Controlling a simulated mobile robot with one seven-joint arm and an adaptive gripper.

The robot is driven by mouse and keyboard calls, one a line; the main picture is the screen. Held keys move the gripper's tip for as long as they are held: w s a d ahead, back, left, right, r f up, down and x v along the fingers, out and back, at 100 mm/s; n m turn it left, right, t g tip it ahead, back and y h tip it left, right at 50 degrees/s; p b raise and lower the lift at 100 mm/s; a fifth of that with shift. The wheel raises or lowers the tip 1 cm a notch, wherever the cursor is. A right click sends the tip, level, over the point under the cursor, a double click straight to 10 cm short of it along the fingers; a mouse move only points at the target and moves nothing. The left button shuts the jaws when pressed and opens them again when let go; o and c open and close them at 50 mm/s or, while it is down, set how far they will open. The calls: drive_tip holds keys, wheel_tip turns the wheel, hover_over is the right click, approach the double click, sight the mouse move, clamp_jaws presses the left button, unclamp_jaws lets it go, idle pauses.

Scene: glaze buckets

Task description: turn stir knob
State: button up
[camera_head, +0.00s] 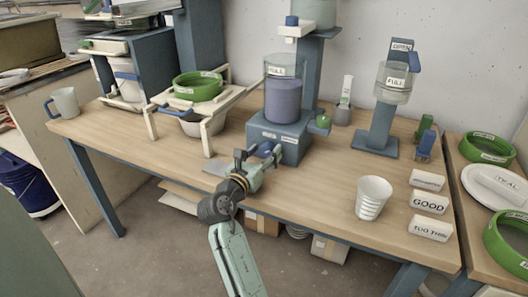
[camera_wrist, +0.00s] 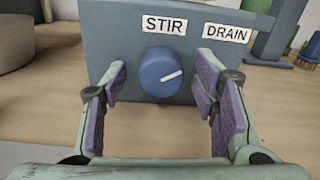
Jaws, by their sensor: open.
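The stir knob (camera_wrist: 161,73) is a round blue dial with a white pointer line on the blue front of the mixer base (camera_head: 289,139). The pointer slants up to the right. A white STIR label (camera_wrist: 164,25) is above it, with a DRAIN label (camera_wrist: 226,33) to its right. My gripper (camera_wrist: 162,90) is open in the wrist view, its purple-padded fingers on either side of the knob with gaps to it. In the head view my gripper (camera_head: 259,154) is in front of the base and covers the knob.
A white ribbed cup (camera_head: 373,197) and label blocks (camera_head: 429,203) stand to the right. A green ring (camera_head: 198,86) rests on a stand left.

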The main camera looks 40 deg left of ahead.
drive_tip(key=shift+w, duration=0.1)
drive_tip(key=shift+c, duration=0.5)
drive_tip(key=c, duration=1.1)
drive_tip(key=shift+o, duration=0.2)
drive_tip(key=shift+m, duration=0.3)
drive_tip(key=m+p, duration=0.1)
drive_tip(key=m, duration=0.2)
drive_tip(key=shift+m+p, duration=0.3)
drive_tip(key=shift+m, duration=0.1)
drive_tip(key=m, duration=0.4)
drive_tip(key=m+b, duration=0.1)
drive_tip(key=m, duration=0.5)
drive_tip(key=shift+f+m, duration=0.1)
drive_tip(key=shift+m, duration=0.2)
drive_tip(key=m+b, duration=0.2)
drive_tip(key=m, duration=0.2)
drive_tip(key=shift+y, duration=0.3)
drive_tip(key=shift+m+b, duration=0.6)
drive_tip(key=shift+m, duration=0.8)
